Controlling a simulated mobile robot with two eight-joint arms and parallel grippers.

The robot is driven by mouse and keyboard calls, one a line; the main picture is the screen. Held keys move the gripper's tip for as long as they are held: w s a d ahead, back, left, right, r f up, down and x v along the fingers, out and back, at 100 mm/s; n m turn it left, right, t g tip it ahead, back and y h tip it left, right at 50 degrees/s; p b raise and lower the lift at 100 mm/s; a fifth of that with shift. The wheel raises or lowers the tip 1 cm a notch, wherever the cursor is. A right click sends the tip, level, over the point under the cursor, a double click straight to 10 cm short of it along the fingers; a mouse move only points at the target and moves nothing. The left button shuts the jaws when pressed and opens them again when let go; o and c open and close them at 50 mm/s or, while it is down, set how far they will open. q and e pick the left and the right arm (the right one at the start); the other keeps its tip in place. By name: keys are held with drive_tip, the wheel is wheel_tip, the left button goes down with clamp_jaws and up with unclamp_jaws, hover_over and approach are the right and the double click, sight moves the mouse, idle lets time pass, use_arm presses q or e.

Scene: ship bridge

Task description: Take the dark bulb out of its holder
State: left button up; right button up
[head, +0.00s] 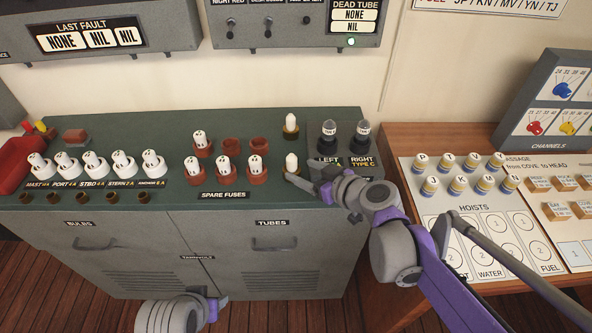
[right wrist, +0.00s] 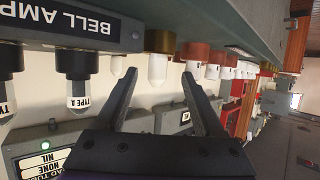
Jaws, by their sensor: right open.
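Two dark-topped, bulb-like pieces with white label bands stand upright at the right end of the green cabinet in the head view, the left one (head: 329,135) and the right one (head: 361,137). I cannot tell which dark piece is the task's bulb. My right gripper (head: 302,180) is open beside a white-tipped piece (head: 291,163) in a brass-coloured holder. In the right wrist view my open fingers (right wrist: 158,90) have a white piece (right wrist: 157,68) between or behind them; contact is unclear. My left gripper (head: 218,304) is low in front of the cabinet, its jaws unclear.
The green cabinet top (head: 110,130) carries several white fuses in red or white holders. One more white-tipped piece (head: 291,125) stands behind. A wooden desk with a hoist panel (head: 450,205) adjoins on the right. Wall boxes (head: 295,20) hang above.

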drive_tip(key=x, duration=0.3)
drive_tip(key=shift+r+b+x, duration=0.15)
drive_tip(key=shift+x, duration=1.2)
drive_tip(key=shift+r+b+x, duration=0.15)
drive_tip(key=shift+x, duration=1.2)
drive_tip(key=shift+w, duration=0.15)
clamp_jaws()
